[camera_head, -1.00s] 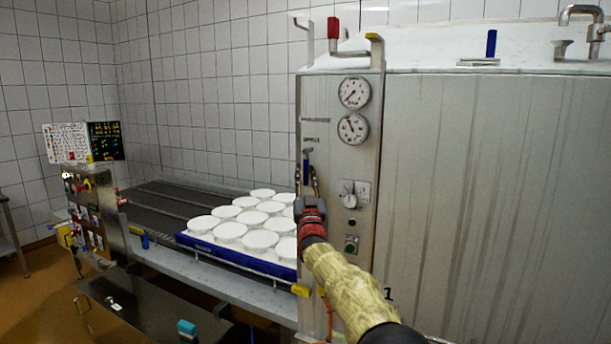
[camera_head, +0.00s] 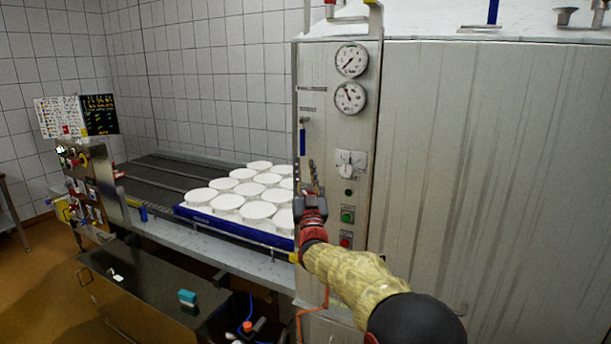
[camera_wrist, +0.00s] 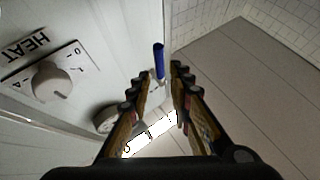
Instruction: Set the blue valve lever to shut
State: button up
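The blue valve lever (camera_head: 303,142) hangs upright, handle down, on the left part of the steel panel, below the gauges. In the wrist view the lever (camera_wrist: 159,60) appears just past my fingertips, in line with the gap between them. My gripper (camera_head: 313,172) is just below the lever in the head view. Its two fingers (camera_wrist: 161,75) are apart with nothing between them, so it is open. I cannot tell exactly how far the lever is from the fingertips.
The panel carries two gauges (camera_head: 350,80), a HEAT knob (camera_wrist: 50,84) and a green button (camera_head: 347,214). Another blue upright piece (camera_head: 493,12) stands on the tank top. A blue tray (camera_head: 236,231) of white moulds is close left of my gripper.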

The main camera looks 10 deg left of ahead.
jog(key=shift+v, duration=1)
jog(key=shift+f, duration=0.1)
